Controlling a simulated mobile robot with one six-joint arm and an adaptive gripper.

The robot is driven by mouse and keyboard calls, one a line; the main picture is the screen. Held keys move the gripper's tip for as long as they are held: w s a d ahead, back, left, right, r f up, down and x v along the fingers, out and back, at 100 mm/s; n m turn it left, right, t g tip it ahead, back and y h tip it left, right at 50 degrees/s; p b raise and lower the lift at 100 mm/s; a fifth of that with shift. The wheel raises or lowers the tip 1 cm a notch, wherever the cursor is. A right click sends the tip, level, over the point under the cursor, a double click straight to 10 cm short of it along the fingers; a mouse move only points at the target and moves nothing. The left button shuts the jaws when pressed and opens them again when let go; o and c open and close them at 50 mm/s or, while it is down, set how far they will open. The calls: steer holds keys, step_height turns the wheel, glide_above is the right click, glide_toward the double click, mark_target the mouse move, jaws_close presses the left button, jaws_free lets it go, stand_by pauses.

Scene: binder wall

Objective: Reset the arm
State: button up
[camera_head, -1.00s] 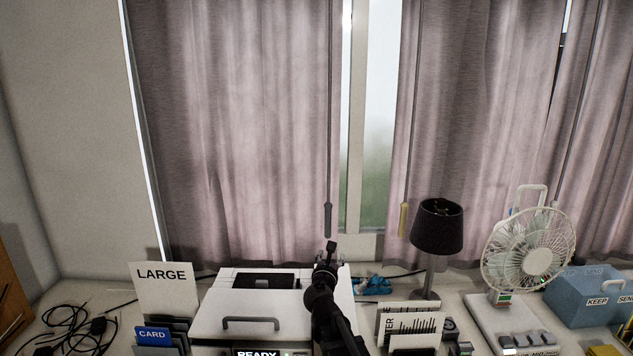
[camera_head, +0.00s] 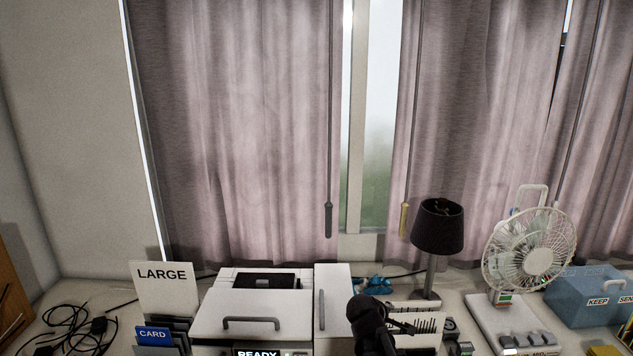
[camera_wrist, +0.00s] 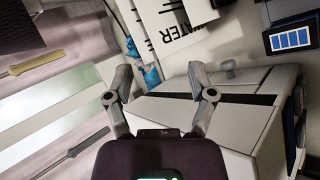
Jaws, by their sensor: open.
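My gripper (camera_wrist: 162,80) shows in the wrist view with its two grey fingers spread apart and nothing between them. In the head view, my dark arm (camera_head: 372,322) stands at the bottom, right of the white machine, in front of the striped cards. The gripper's fingers are not clear there. In the wrist view the white machine (camera_wrist: 235,120) fills the lower right, behind and below the right finger.
The white machine (camera_head: 253,309) has a handle and a READY display. Left are a LARGE sign (camera_head: 166,287) and cables (camera_head: 75,325). Right are a black-shaded lamp (camera_head: 437,227), a fan (camera_head: 527,250) and a blue box (camera_head: 588,297). Curtains (camera_head: 235,130) hang behind.

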steer(key=s+a+f+m+g+y, duration=0.1)
steer(key=s+f+m+g+y, duration=0.2)
steer(key=s+m, duration=0.35)
steer(key=s+a+f+m+g+y, duration=0.1)
steer(key=s+f+m+g+y, duration=0.2)
steer(key=s+m, duration=0.3)
steer(key=s+f+n+g+b, duration=0.1)
steer(key=s+f+b, duration=0.2)
steer(key=f+b, duration=0.5)
steer(key=shift+s+a+f, duration=0.15)
steer(key=shift+s, duration=0.15)
